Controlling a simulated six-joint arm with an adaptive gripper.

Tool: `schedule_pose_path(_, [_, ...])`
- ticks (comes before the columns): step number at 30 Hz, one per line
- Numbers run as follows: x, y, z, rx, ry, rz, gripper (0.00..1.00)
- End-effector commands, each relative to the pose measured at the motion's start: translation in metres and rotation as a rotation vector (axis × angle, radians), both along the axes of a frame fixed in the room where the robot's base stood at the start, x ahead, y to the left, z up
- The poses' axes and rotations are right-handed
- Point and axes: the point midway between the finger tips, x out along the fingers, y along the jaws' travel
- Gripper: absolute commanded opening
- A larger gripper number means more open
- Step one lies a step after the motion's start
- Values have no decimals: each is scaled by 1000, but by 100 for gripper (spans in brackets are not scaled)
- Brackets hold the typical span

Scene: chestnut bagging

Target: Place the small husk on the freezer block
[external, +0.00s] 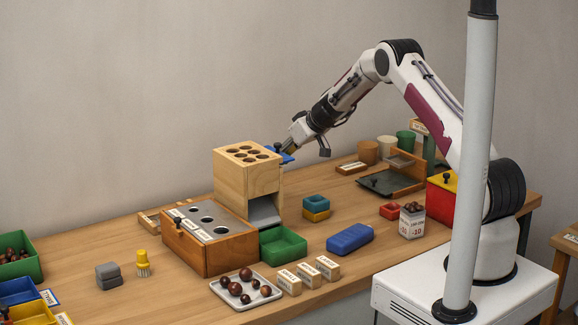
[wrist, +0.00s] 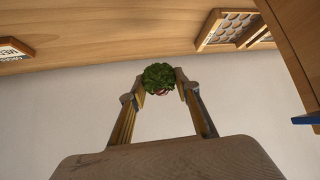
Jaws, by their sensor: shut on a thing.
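A small green husk (wrist: 159,77) with a reddish patch at its lower edge sits between the fingertips of my gripper (wrist: 160,86) in the wrist view. My gripper is shut on it. In the external view my gripper (external: 288,150) is high beside the back right of the tall wooden box, and I cannot make out the husk there. The blue slab (external: 350,238), which looks like the freezer block, lies flat on the table at the front, well apart from my gripper. Its top is bare.
The tall wooden box (external: 247,190) with holes in its top stands close to my gripper, with a blue piece (external: 287,158) at its side. A green tray (external: 283,244), stacked small trays (external: 316,206) and a labelled jar (external: 412,222) surround the slab.

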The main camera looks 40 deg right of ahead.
Motion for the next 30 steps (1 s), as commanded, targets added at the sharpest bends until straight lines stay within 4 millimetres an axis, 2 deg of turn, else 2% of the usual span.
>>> schedule_pose_path(11, [-27,23,42,9,-3,-89,11])
schedule_pose_path(21, [-63,40,78,18,-4,-180,11])
schedule_pose_path(30, [-97,50,101,23,-5,-253,11])
